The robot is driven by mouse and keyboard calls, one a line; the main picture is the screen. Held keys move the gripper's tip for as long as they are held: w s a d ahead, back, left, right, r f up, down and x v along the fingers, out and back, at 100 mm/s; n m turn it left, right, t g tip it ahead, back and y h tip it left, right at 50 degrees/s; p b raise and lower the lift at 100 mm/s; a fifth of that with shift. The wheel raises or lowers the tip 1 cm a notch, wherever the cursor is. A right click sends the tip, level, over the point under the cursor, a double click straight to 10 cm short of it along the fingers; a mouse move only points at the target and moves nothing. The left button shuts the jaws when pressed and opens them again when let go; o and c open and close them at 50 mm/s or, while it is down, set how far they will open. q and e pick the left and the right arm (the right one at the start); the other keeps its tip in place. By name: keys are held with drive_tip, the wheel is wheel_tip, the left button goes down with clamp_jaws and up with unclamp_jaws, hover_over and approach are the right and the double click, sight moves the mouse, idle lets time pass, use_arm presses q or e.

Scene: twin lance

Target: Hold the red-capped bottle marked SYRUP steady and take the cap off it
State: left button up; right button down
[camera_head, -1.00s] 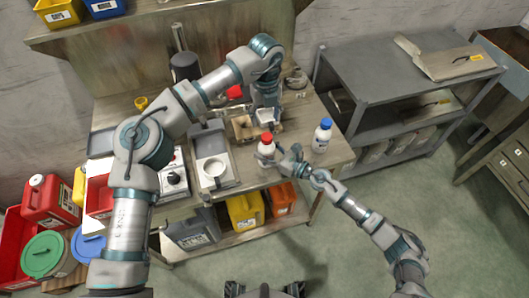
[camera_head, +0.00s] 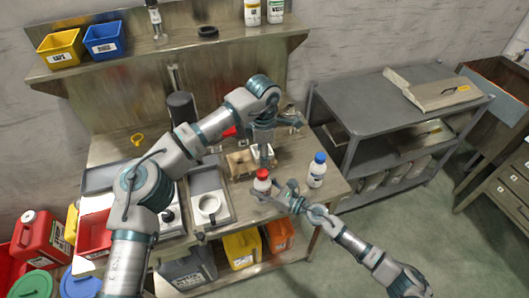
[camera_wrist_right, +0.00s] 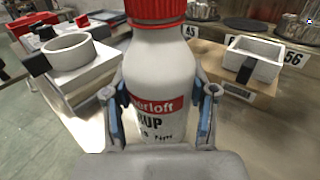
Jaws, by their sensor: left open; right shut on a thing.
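The white SYRUP bottle (camera_wrist_right: 158,75) stands upright with its red cap (camera_wrist_right: 157,10) on, filling the middle of the right wrist view. In the head view the bottle's red cap (camera_head: 262,174) shows at the front of the bench. My right gripper (camera_wrist_right: 160,112) is shut on the bottle's body, one finger on each side. It reaches the bottle from the right in the head view (camera_head: 272,189). My left gripper (camera_head: 264,160) is open, pointing down behind and above the bottle, apart from the cap. Its fingertips are small in view.
A blue-capped bottle (camera_head: 317,170) stands on the bench (camera_head: 325,193) to the right of the SYRUP bottle. A wooden block (camera_head: 240,163) lies behind, near my left gripper. A grey device with a white cup (camera_head: 209,205) stands to the left.

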sight(264, 171)
use_arm(q)
drive_tip(key=m, duration=0.5)
drive_tip(key=shift+d, duration=0.2)
drive_tip(key=m, duration=0.8)
drive_tip(key=shift+a, duration=0.1)
drive_tip(key=m, duration=1)
drive_tip(key=shift+m, duration=0.4)
drive_tip(key=shift+f, duration=0.3)
wheel_tip(264, 171, down, 8)
drive_tip(key=shift+r, duration=0.25)
